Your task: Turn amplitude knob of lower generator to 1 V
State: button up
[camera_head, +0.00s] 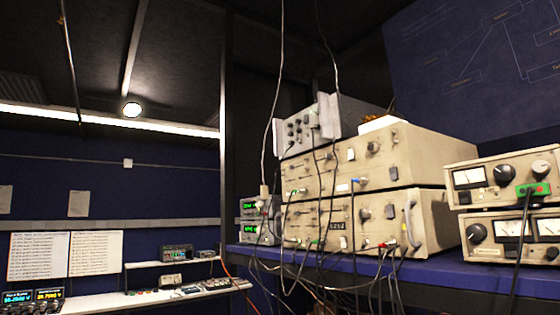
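Two large beige instruments are stacked on the blue bench, seen at an angle from their front left. The upper beige unit (400,145) has a row of sliders and a round dark knob (373,146). I cannot read any label, so I cannot tell which knob sets amplitude or which unit is the lower generator. My gripper is not in view.
Cables (330,275) hang in front of the stack and over the bench edge. A grey module (310,125) sits on top. Two meter units (500,180) (510,228) are stacked at right. Green-display boxes (250,225) stand left. A white shelf (130,300) with small devices lies farther left.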

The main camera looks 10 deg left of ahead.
aim_at(365, 212)
jog(key=u, duration=0.1)
jog(key=i, duration=1)
jog(key=z, duration=0.05)
